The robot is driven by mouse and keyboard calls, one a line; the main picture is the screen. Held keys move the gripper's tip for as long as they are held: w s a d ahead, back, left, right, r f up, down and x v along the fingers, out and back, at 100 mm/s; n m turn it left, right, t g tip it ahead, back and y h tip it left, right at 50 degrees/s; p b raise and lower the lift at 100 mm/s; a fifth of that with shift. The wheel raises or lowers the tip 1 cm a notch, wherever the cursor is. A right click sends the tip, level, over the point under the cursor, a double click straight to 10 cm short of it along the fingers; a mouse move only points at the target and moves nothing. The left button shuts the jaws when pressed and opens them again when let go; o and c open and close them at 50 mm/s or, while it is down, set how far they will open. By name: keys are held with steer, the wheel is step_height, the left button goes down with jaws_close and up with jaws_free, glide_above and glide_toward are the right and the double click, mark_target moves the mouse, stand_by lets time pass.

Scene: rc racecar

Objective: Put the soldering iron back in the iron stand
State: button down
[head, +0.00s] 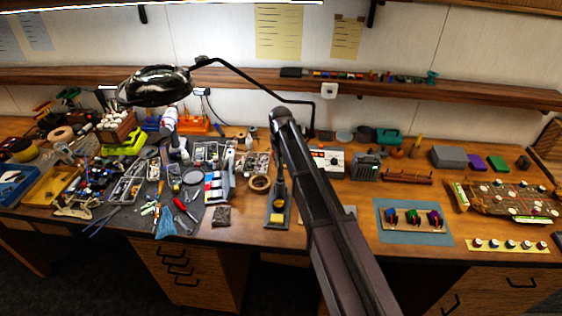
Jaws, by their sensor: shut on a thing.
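My arm reaches in from the bottom right, and my gripper (279,172) hangs at its far end over the bench. It is shut on a thin dark thing, which seems to be the soldering iron (281,188). The fingers and the iron are small and dark here, so their outlines blend. The iron stand (269,222) has a grey base with a yellow sponge at its front, directly below the gripper in the picture. I cannot tell whether the iron touches the stand. My arm hides the area right of the stand.
A lamp (155,86) on a bent arm hangs over the left side. Left of the stand lie a tape roll (260,184), a red screwdriver (185,209) and crowded tools. A white-fronted box (326,161) and a radio (367,167) stand behind right. A blue mat (390,235) lies right.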

steer(key=shift+f+b, duration=0.4)
steer(key=shift+f, duration=0.1)
steer(key=shift+c, duration=2)
jaws_free()
steer(key=o, duration=0.4)
steer(key=shift+r, duration=0.1)
steer(key=shift+r+p, duration=4.45)
steer(key=shift+p, duration=0.1)
steer(key=shift+d+f, duration=0.1)
